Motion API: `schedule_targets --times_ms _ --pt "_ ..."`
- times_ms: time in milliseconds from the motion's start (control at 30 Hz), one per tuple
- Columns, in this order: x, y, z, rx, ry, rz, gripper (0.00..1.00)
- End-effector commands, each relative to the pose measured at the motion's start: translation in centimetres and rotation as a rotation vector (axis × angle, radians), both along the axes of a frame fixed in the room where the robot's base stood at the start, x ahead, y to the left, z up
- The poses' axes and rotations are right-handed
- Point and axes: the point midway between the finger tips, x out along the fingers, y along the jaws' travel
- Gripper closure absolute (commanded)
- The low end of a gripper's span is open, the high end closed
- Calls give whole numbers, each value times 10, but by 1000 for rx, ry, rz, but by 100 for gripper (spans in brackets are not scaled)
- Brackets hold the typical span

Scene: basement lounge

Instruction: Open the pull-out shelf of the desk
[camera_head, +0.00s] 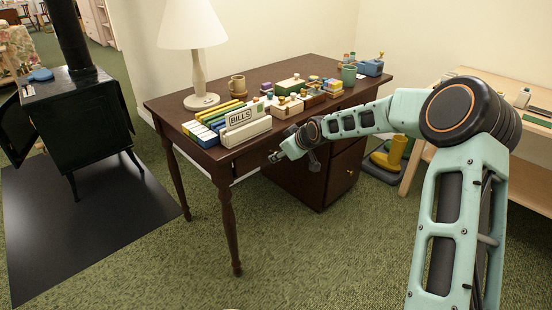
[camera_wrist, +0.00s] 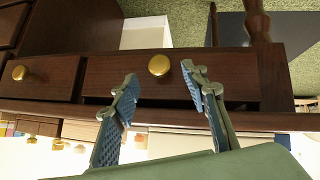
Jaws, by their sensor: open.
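The dark brown wooden desk (camera_head: 290,78) stands against the wall, with drawer fronts facing me. In the wrist view, where the desk appears upside down, a wide front panel (camera_wrist: 225,75) with a round brass knob (camera_wrist: 159,65) sits flush in the desk above the knee space. I cannot tell whether this panel is the pull-out shelf. My gripper (camera_wrist: 160,77) is open, its two blue-padded fingers to either side of the knob in the picture. Contact with the knob is not visible. In the head view my gripper (camera_head: 276,157) is small, at the desk's front edge.
A drawer pedestal (camera_head: 345,170) is at the desk's right. A black stove (camera_head: 78,120) stands left, a wooden shelf unit (camera_head: 465,150) right. Green carpet is clear in front.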

Motion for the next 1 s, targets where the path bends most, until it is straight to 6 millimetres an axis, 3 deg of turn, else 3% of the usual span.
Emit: schedule_targets --times_ms 100,233,633,1000 --pt "13 9 -18 0 0 1 59" --pt "22 14 -26 0 0 0 59" --pt "28 16 -30 0 -1 -1 59" --pt "27 16 -29 -1 -1 0 98"
